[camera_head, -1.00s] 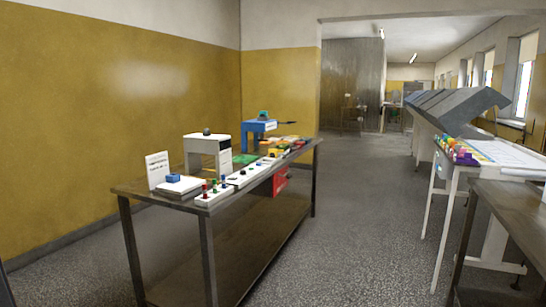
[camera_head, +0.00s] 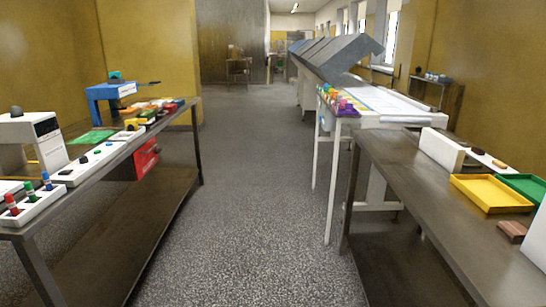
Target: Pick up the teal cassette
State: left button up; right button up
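A small teal piece (camera_head: 115,76) sits on top of the blue machine (camera_head: 110,92) at the far end of the left table (camera_head: 178,122). It is too small to tell whether it is the teal cassette. No other clearly teal object stands out on the tables. Neither of my grippers is in view.
The left table also holds a white machine (camera_head: 32,138), a white block with coloured pegs (camera_head: 30,203) and a red box (camera_head: 147,158) below. The right table (camera_head: 400,180) holds a yellow tray (camera_head: 490,194) and a green tray (camera_head: 524,186). Open floor (camera_head: 240,190) runs between them.

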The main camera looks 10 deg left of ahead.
aim_at(115, 75)
jog(key=u, duration=0.1)
jog(key=i, duration=2.4)
jog(key=u, duration=1.15)
jog(key=i, duration=1.35)
jog(key=u, duration=0.45)
